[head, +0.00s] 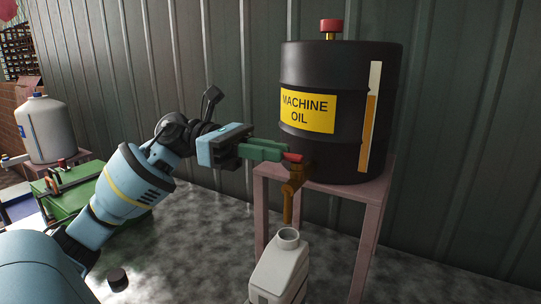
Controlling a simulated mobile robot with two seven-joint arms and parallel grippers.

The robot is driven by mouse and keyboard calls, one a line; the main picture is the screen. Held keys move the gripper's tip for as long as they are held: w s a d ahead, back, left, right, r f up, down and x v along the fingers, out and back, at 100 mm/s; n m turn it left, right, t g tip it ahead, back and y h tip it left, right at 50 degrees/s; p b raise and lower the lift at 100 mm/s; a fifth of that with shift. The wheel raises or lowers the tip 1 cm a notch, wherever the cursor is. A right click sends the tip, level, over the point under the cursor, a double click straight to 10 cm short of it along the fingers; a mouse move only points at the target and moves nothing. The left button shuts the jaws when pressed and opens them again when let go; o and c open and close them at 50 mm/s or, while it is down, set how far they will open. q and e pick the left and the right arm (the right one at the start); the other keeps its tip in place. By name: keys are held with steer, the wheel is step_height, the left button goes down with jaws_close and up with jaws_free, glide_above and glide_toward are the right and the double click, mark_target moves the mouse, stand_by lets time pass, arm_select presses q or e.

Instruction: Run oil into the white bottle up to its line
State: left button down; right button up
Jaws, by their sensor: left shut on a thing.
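The black drum (340,110) marked MACHINE OIL stands on a stand at the right, with an amber level strip (369,130) on its side. A brass tap (293,187) comes from its lower front and points down. The white bottle (281,272) stands upright with its open neck (288,237) below the spout. Its line is not clear to me. My left gripper (285,156) is shut on the tap's red handle (293,157). My right gripper is not in view.
The drum stands on a pinkish stand (372,215) against a corrugated wall (230,60). A large white jug (45,128) and a green box (80,200) are at the left. A small black cap (117,278) lies on the grey floor, which is otherwise open there.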

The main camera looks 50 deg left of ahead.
arm_select(q)
steer(key=shift+w+m+g+h, duration=0.3)
steer(key=shift+m+g, duration=0.3)
steer(key=shift+g, duration=0.3)
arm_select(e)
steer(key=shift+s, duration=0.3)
arm_select(q)
steer(key=c, duration=1.4)
jaws_free()
steer(key=shift+a, duration=0.1)
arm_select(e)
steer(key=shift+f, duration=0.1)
arm_select(q)
steer(key=b+v, duration=0.2)
steer(key=v, duration=0.6)
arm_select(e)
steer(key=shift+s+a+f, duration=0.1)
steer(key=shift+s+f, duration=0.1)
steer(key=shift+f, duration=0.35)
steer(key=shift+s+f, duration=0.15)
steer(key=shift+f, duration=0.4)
